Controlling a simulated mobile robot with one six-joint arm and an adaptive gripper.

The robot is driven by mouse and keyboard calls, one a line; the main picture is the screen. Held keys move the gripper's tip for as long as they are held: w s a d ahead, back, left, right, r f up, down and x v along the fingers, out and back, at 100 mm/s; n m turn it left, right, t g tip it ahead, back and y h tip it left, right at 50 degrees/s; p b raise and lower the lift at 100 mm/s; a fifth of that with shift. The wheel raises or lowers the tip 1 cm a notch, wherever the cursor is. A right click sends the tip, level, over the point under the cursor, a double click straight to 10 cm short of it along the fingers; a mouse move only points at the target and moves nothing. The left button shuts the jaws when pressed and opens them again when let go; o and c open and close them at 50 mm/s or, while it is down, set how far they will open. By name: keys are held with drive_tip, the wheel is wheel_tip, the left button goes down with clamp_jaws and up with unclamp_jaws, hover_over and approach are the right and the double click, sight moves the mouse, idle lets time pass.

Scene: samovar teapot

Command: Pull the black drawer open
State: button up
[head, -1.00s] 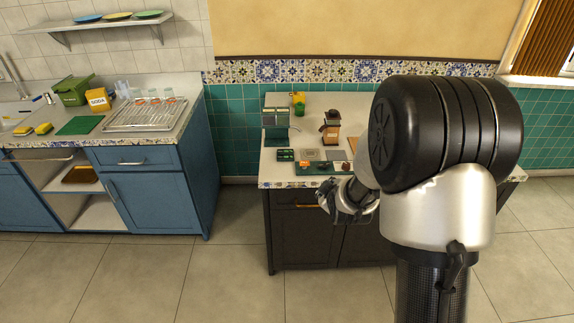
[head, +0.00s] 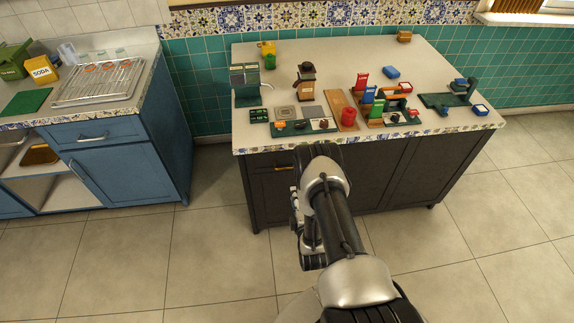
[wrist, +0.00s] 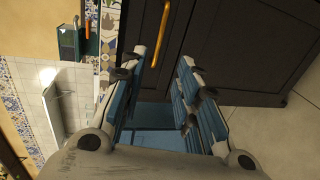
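The black drawer (head: 262,184) is the upper left front of the dark cabinet and looks closed. Its gold handle (head: 284,168) is a thin horizontal bar near the drawer's top. In the wrist view the handle (wrist: 158,36) shows as an orange-gold bar on the dark front, running steeply, just beyond the fingertips. My gripper (wrist: 160,62) is open, with its two fingers apart and nothing between them. In the head view my gripper (head: 297,208) is in front of the cabinet, right of and lower than the handle, partly hidden by my arm.
A blue cabinet (head: 130,165) with a wire rack (head: 100,80) stands at left. The tiled floor (head: 130,270) in front is clear.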

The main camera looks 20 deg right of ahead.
sight(291, 167)
drive_tip(key=b+x, duration=0.5)
drive_tip(key=x, duration=1.2)
drive_tip(key=shift+r+b, duration=0.1)
drive_tip(key=shift+b, duration=0.3)
drive_tip(key=shift+c, duration=0.2)
clamp_jaws()
